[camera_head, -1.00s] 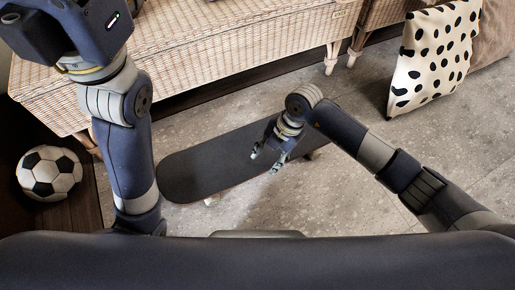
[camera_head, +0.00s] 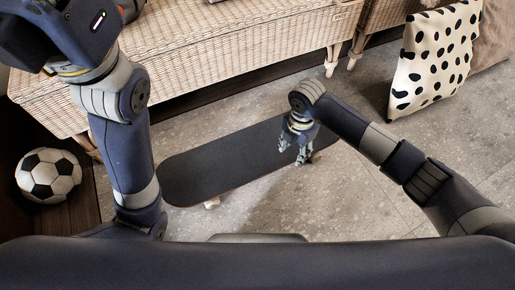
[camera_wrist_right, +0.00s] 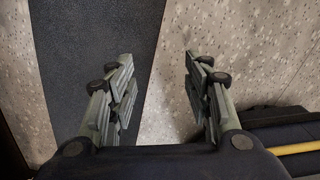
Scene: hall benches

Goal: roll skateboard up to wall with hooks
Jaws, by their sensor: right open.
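The skateboard (camera_head: 215,163) stands on the floor with its dark deck up, slanting from lower left to upper right. A pale wheel shows under its left end. My right gripper (camera_head: 292,153) is open and empty over the near edge of the board's right part. In the right wrist view, the open fingers (camera_wrist_right: 157,68) have the dark deck (camera_wrist_right: 95,45) at the left finger and bare floor at the right. Whether a finger touches the board I cannot tell. My left arm rises at the left, with its gripper out of view. No wall with hooks shows.
A wicker bench (camera_head: 225,50) runs behind the board, with a wooden leg (camera_head: 331,62) near its right end. A football (camera_head: 48,175) lies at the left. A spotted cushion (camera_head: 435,58) stands at the upper right. The grey floor (camera_head: 355,210) right of the board is clear.

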